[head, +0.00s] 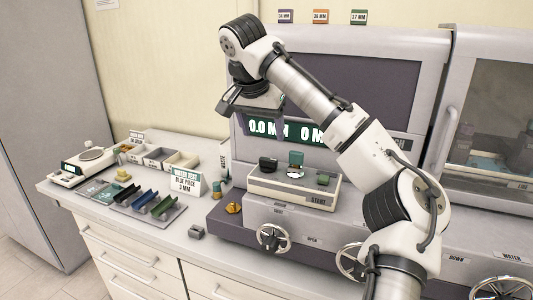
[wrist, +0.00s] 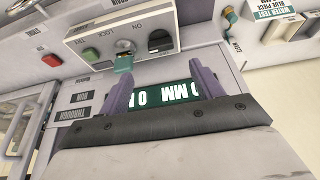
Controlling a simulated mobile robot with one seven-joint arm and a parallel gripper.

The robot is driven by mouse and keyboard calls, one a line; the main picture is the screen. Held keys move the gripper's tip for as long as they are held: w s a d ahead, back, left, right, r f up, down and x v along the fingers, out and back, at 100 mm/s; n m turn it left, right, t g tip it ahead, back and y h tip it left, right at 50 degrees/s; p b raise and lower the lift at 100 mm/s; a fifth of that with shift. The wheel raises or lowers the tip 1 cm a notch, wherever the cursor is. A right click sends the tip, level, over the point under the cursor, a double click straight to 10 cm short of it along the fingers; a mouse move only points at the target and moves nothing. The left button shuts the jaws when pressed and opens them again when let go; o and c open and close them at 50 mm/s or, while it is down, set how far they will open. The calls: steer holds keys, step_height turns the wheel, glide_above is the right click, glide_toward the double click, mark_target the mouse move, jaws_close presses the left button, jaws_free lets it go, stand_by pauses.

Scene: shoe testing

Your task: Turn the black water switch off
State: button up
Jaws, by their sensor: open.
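A low light-grey control box (head: 293,193) sits on the machine's ledge, and the wrist view shows it upside down (wrist: 95,48). On its left end in the head view is a black switch (head: 267,164); it appears as a dark round part in the wrist view (wrist: 160,40). A teal switch (head: 296,159) stands in the middle, also in the wrist view (wrist: 123,62), and a green one (head: 323,179) at the right. My gripper (head: 256,118) is open and empty, above and apart from the box. Its two purple fingers show in the wrist view (wrist: 161,88). The black switch's setting is unclear.
The machine's green display (head: 285,131) is behind my gripper. Handwheels (head: 273,238) and an orange knob (head: 234,208) are on the machine's front. On the left counter are a scale (head: 83,165), a sign (head: 187,184) and a tray of coloured pieces (head: 148,208).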

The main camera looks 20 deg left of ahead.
mark_target(268, 159)
steer(key=p+x, duration=0.1)
steer(key=x, duration=0.8)
steer(key=shift+w+a+f, duration=0.1)
steer(key=shift+a+f, duration=0.05)
steer(key=shift+f, duration=0.1)
steer(key=c, duration=1)
